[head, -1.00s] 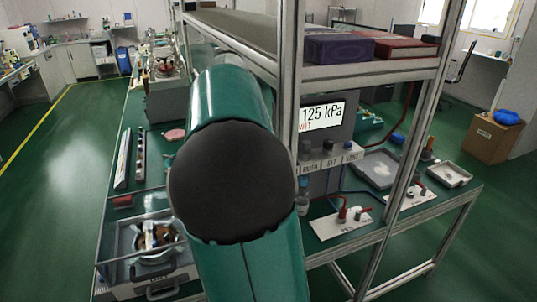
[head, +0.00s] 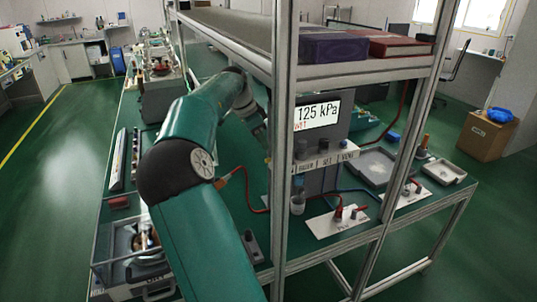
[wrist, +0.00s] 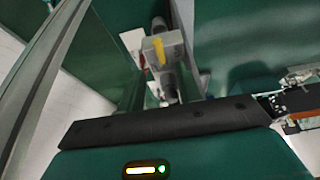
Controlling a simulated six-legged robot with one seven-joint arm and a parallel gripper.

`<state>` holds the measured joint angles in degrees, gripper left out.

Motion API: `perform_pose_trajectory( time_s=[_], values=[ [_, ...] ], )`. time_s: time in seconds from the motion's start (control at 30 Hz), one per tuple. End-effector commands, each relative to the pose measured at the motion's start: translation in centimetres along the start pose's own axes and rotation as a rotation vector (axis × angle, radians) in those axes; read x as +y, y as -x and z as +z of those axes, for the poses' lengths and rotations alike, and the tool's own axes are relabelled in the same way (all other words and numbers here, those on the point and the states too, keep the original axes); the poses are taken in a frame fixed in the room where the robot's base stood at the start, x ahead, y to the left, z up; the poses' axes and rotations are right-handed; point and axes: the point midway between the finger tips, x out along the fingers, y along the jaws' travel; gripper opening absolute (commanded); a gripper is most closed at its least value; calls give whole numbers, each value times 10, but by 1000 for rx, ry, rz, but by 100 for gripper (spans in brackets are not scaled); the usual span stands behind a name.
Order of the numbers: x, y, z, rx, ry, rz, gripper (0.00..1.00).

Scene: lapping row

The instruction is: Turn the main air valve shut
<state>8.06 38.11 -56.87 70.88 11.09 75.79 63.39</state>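In the wrist view a grey block with a yellow handle (wrist: 159,49) sits on a round grey fitting, beyond my gripper; it looks like a valve, but no label is readable. My gripper (wrist: 168,70) appears open, with dark finger shapes on either side of the line to this fitting and nothing held between them. I cannot tell whether it touches the fitting.
An aluminium frame post (head: 283,150) and the shelf (head: 365,71) stand close to my arm. White plates with red-knobbed fittings (head: 337,222) and hoses lie on the bench to the right. A shallow tray (head: 443,172) sits further right. The floor at left is clear.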

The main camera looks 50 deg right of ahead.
Motion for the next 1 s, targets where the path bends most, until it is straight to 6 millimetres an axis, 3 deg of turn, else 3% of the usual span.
perform_pose_trajectory(
  time_s=[0.1, 0.3, 0.47, 0.73, 0.9, 1.0],
  values=[
    [0, -25, 0, 0, -1, 2, 34],
    [0, -56, -1, -1, -1, 1, 34],
    [0, -68, -1, 0, 0, 0, 34],
    [0, -69, 0, 0, 0, -1, 34],
    [0, -69, 0, 0, 0, -1, 1],
    [0, -68, 0, 0, 0, -1, 0]
  ],
)
